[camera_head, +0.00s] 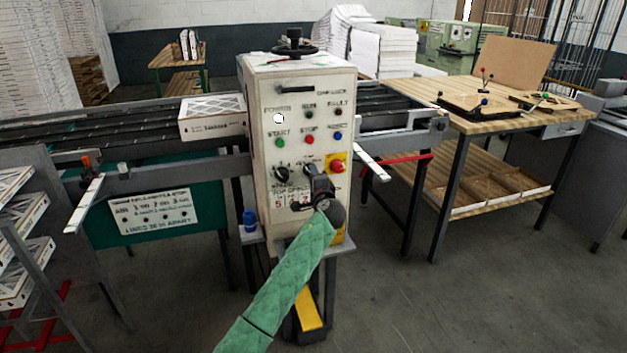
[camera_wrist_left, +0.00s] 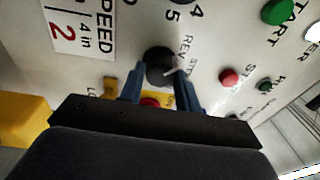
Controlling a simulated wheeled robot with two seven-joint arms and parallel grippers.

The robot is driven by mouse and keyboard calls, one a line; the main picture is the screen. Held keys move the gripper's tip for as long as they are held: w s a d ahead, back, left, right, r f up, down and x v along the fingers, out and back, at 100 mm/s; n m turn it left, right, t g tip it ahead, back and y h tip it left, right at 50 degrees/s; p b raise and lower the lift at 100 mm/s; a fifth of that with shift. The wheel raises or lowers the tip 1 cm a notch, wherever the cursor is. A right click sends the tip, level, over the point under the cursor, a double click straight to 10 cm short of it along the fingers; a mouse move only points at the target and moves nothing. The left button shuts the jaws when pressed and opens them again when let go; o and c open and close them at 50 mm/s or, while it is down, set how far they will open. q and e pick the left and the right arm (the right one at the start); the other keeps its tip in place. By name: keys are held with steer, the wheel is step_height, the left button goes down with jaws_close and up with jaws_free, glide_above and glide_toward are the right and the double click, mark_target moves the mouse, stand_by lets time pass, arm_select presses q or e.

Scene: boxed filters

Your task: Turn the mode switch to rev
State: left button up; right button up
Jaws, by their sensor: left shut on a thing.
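The mode switch is a round black knob (camera_wrist_left: 160,62) with a pale pointer line, on the pale control panel (camera_head: 262,105). In the left wrist view the letters REV and part of STOP are printed beside it. Which label the pointer lines up with I cannot tell for sure. My left gripper (camera_wrist_left: 161,86) has its two blue fingers on either side of the knob, shut on it. My right gripper is in neither view.
A black speed dial (camera_head: 282,174) is left of my gripper. A red emergency button (camera_head: 337,166) on a yellow plate is close on the right. Green, red and blue buttons sit above. A boxed filter (camera_head: 212,120) lies on the conveyor left of the panel.

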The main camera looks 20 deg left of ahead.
arm_select(q)
steer(key=shift+f, duration=0.1)
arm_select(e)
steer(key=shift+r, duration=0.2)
arm_select(q)
steer(key=o, duration=1)
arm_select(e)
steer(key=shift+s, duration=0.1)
arm_select(q)
steer(key=b+v, duration=0.2)
steer(key=v, duration=0.5)
steer(key=shift+s+d, duration=0.15)
steer(key=shift+s, duration=0.2)
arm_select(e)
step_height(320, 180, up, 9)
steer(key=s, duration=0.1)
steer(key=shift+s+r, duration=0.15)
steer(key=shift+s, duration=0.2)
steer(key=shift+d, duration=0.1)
